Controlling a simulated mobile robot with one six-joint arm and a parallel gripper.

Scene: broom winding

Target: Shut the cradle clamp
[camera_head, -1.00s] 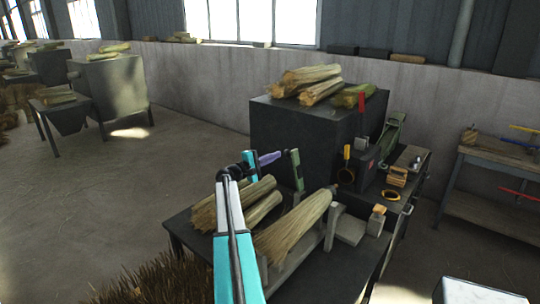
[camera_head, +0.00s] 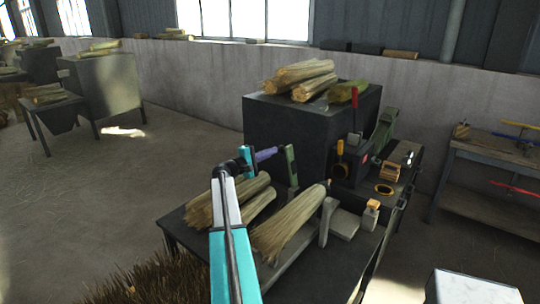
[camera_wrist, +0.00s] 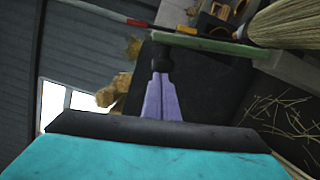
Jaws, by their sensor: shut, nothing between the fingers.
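A straw broom bundle (camera_head: 290,225) lies in a grey cradle (camera_head: 327,217) on the dark bench. A green bar (camera_head: 290,165), seemingly the cradle clamp, stands nearly upright behind the bundle. In the wrist view the green bar (camera_wrist: 215,46) crosses the upper part and meets the pale grey cradle (camera_wrist: 285,66) beside the bundle (camera_wrist: 290,22). My gripper (camera_head: 277,151) has purple fingers, shut and empty, with the tips just left of the bar. The dark tips (camera_wrist: 160,62) appear close below the bar in the wrist view; I cannot tell whether they touch it.
More straw bundles (camera_head: 205,208) lie left of the cradle, under my arm. A dark box (camera_head: 300,125) with straw on top rises behind. A red-handled lever (camera_head: 355,100), a yellow-handled lever (camera_head: 340,150) and an orange ring (camera_head: 384,189) are to the right.

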